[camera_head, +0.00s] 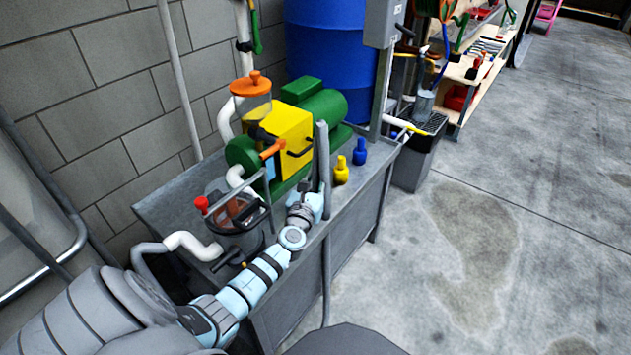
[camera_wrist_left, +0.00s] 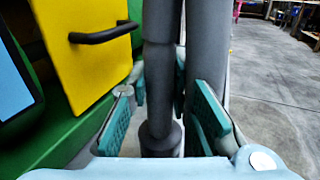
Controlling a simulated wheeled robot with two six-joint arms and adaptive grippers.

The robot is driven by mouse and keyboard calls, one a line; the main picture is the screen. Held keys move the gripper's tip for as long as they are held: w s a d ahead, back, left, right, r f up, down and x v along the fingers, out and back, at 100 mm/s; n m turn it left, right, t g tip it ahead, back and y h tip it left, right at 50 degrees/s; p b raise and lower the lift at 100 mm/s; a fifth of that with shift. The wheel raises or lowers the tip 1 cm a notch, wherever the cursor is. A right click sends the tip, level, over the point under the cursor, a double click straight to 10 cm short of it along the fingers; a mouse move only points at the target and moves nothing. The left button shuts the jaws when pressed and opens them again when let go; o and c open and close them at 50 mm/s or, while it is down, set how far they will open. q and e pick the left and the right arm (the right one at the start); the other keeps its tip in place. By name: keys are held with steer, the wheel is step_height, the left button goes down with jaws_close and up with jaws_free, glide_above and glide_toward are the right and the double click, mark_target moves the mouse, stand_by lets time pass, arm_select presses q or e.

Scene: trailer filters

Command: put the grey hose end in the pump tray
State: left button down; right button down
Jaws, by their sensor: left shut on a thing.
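The grey hose (camera_head: 323,150) stands upright at the front edge of the pump tray (camera_head: 350,225), in front of the yellow and green pump (camera_head: 290,130). My left gripper (camera_head: 317,197) reaches over the tray's front side and is shut on the grey hose. In the left wrist view the hose (camera_wrist_left: 163,75) runs down between the finger pads of the gripper (camera_wrist_left: 163,115) to a darker end piece (camera_wrist_left: 160,142). A second grey length (camera_wrist_left: 207,45) passes just behind the right pad. Whether the end touches the tray is hidden. My right gripper is out of view.
A yellow bottle (camera_head: 341,170) and a blue bottle (camera_head: 360,152) stand at the tray's right. A clear strainer pot (camera_head: 235,215) with a red knob and white pipe is on the left. A blue drum (camera_head: 330,50) stands behind. The floor at right is clear.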

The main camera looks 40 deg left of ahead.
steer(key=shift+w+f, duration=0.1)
arm_select(q)
steer(key=shift+f, duration=0.15)
steer(key=c, duration=1.5)
jaws_free()
steer(key=shift+o, duration=0.2)
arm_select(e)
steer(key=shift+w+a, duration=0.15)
